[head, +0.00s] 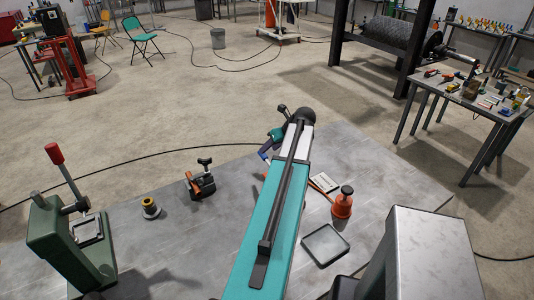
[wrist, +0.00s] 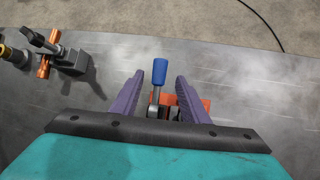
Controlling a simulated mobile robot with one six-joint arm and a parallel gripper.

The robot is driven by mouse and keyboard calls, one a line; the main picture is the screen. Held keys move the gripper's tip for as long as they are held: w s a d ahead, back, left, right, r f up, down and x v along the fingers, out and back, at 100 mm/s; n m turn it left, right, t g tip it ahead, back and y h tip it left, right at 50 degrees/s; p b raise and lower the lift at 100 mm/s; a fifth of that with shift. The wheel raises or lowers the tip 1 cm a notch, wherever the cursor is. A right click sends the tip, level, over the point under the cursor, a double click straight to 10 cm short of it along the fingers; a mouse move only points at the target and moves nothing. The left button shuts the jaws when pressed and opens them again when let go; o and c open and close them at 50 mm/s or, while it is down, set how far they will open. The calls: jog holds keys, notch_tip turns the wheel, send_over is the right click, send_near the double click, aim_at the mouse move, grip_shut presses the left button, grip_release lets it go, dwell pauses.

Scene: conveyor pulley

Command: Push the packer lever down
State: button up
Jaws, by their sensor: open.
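A lever with a blue handle (wrist: 159,75) stands between my gripper's two purple fingers in the wrist view. Its metal shank runs down to an orange base (wrist: 205,104), partly hidden by the right finger. My gripper (wrist: 160,77) is open, with a gap on both sides of the handle. In the head view my teal arm covers most of this spot. A green press (head: 62,240) with a raised, red-knobbed lever (head: 65,172) stands at the table's left. No label tells which lever is the packer's.
A side table (head: 462,97) with small tools is at right. Bare tabletop lies left of my arm.

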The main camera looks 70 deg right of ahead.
jog(key=shift+v, duration=1)
